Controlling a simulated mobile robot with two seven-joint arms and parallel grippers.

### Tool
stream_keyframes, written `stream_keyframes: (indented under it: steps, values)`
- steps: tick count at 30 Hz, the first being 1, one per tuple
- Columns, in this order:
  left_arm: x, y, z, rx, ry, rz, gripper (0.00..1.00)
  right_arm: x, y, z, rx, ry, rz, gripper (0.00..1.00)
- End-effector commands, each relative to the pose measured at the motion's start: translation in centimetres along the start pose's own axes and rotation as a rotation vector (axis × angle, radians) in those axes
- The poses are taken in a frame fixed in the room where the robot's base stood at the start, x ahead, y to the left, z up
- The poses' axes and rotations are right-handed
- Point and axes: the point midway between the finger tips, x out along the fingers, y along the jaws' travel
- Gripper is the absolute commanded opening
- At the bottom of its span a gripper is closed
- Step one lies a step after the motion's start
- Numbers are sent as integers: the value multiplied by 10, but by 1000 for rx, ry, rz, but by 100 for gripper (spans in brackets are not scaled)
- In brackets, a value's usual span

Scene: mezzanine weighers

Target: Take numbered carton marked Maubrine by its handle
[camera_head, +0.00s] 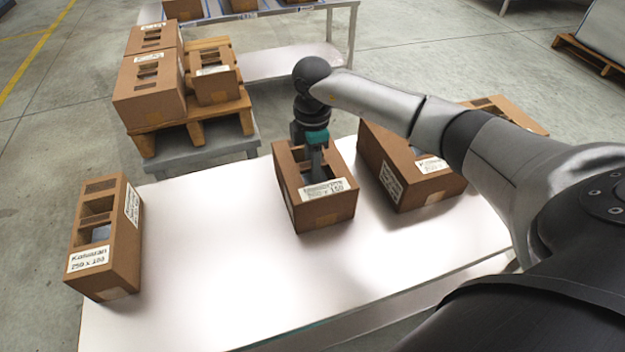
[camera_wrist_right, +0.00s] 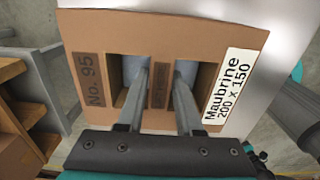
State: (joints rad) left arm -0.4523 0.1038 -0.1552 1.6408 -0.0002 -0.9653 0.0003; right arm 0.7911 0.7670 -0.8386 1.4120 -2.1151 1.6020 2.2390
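The brown carton marked Maubrine, 200 x 150 (camera_head: 322,212), stands on the white table under my right gripper (camera_head: 316,160). In the right wrist view, its top (camera_wrist_right: 160,32) shows a No. 95 panel, a Maubrine label and two openings with a handle bar (camera_wrist_right: 160,88) between them. In that view my right gripper (camera_wrist_right: 160,80) has one finger at each opening, the bar between them. The fingers lie close to the bar; whether they press on it I cannot tell. My left gripper is not in view.
The white table (camera_head: 215,290) also bears a carton labelled Kasuaran (camera_head: 115,250) at left and a larger labelled carton (camera_head: 405,165) close on the right. Behind, cartons (camera_head: 150,90) sit on a wooden pallet (camera_head: 190,122). Table room is free at front and left of centre.

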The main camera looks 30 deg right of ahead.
Motion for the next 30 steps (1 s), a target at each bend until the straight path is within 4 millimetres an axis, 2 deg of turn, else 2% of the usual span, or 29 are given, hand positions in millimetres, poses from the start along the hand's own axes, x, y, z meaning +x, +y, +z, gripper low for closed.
stream_keyframes:
  steps: [1, 9, 30]
  values:
    - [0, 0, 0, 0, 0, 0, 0, 0, 0, 0, 0, 0, 0, 28]
    - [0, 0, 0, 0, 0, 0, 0, 0, 0, 0, 0, 0, 0, 0]
    - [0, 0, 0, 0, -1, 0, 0, 0, 0, 0, 0, 0, 0, 0]
